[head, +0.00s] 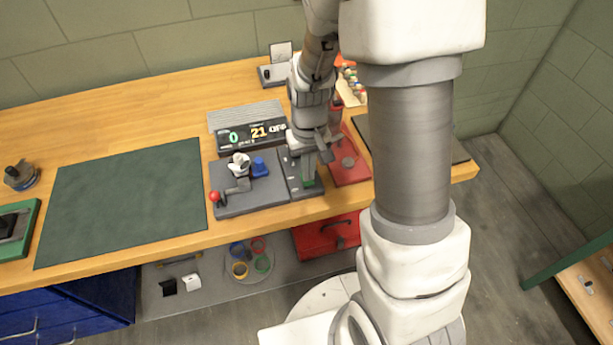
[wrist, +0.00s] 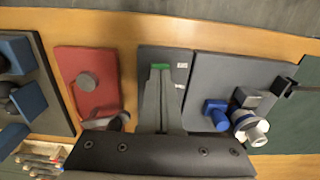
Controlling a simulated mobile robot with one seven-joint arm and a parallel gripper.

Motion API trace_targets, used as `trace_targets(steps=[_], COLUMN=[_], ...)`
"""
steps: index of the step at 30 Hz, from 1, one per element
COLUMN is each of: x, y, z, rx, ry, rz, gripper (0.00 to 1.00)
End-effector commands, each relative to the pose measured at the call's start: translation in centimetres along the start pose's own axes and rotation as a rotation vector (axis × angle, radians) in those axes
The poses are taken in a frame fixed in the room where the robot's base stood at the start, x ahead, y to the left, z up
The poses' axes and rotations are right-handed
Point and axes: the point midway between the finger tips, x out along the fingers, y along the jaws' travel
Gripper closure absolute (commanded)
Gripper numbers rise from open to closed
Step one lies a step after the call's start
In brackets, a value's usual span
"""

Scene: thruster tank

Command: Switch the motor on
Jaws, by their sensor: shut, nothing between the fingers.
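My gripper (head: 308,172) is over the narrow dark grey switch panel (head: 291,172), pointing down. In the wrist view its fingers (wrist: 160,73) are together and empty. A green part (wrist: 160,67) of the panel shows right at the fingertips; it also shows in the head view (head: 309,183). I cannot tell whether the fingertips touch it. The fingers hide the middle of the panel (wrist: 180,55), which carries small white labels. The display (head: 252,134) behind reads 0, 21 and OFF.
Left of the switch panel in the head view is a grey plate with a blue part (head: 260,167), a white-grey motor-like piece (head: 239,164) and a red-knobbed lever (head: 214,197). A red plate (head: 349,164) lies to the right. A green mat (head: 125,205) is clear.

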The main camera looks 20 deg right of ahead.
Motion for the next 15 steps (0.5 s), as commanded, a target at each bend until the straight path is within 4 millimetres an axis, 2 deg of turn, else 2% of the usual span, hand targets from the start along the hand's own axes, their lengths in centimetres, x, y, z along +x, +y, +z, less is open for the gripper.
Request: trace_targets(steps=[15], x=[0.87], y=[0.0], z=[0.01], rx=[0.0], ry=[0.0], rz=[0.0], gripper=[1.0])
